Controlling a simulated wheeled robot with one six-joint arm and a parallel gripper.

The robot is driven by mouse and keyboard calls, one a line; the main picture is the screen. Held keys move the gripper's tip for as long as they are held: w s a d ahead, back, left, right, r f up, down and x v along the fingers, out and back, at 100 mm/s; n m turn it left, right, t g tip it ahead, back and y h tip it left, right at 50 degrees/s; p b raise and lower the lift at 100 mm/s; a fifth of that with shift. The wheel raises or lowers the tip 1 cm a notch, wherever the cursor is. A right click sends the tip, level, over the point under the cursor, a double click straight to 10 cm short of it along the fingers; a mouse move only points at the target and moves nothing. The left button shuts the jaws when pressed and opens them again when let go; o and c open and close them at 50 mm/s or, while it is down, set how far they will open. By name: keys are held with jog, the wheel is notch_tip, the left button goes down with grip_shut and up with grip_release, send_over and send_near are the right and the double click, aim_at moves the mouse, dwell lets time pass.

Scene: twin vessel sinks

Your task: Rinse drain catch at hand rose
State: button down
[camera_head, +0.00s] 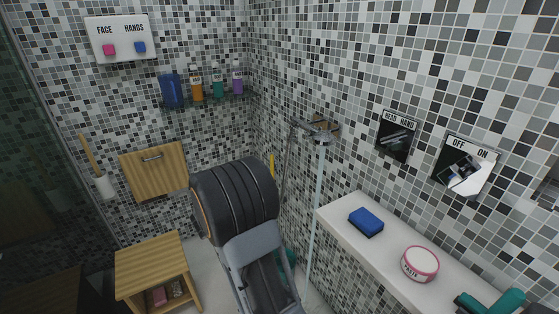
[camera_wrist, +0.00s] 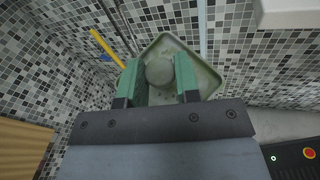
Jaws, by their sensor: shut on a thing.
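In the wrist view, my gripper (camera_wrist: 159,76) has two green fingers closed on a round, pale grey-green piece (camera_wrist: 160,67), which I take to be the drain catch. A pale green, square tray-like surface with a raised rim (camera_wrist: 207,72) shows behind it; I cannot tell whether they touch. In the head view, my arm hides the catch. A metal shower fitting (camera_head: 321,129) is on the right wall with a pale vertical pipe (camera_head: 317,190) below it. The HEAD/HAND switch (camera_head: 396,137) and the OFF/ON switch (camera_head: 467,165) are farther right; their lever settings are unclear.
A white ledge (camera_head: 345,222) carries a blue sponge (camera_head: 366,222), a round paste tin (camera_head: 420,263) and a teal bottle (camera_head: 505,302). A wooden stool (camera_head: 152,260) stands left. A yellow stick (camera_wrist: 107,48) stands near the fingers. Bottles line a back shelf (camera_head: 240,96).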

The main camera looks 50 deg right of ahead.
jog(key=s+d+r+m+g+p, duration=0.3)
jog(key=s+d+r+g, duration=0.15)
jog(key=r, duration=0.25)
jog(key=d+f+b, duration=0.2)
jog(key=d+b, duration=0.1)
jog(key=d, duration=1.1)
jog(key=shift+s+d+f, duration=0.15)
jog(key=shift+s+f, duration=0.05)
jog(key=shift+f, duration=0.1)
jog(key=shift+w+h, duration=0.1)
jog(key=shift+h, duration=0.3)
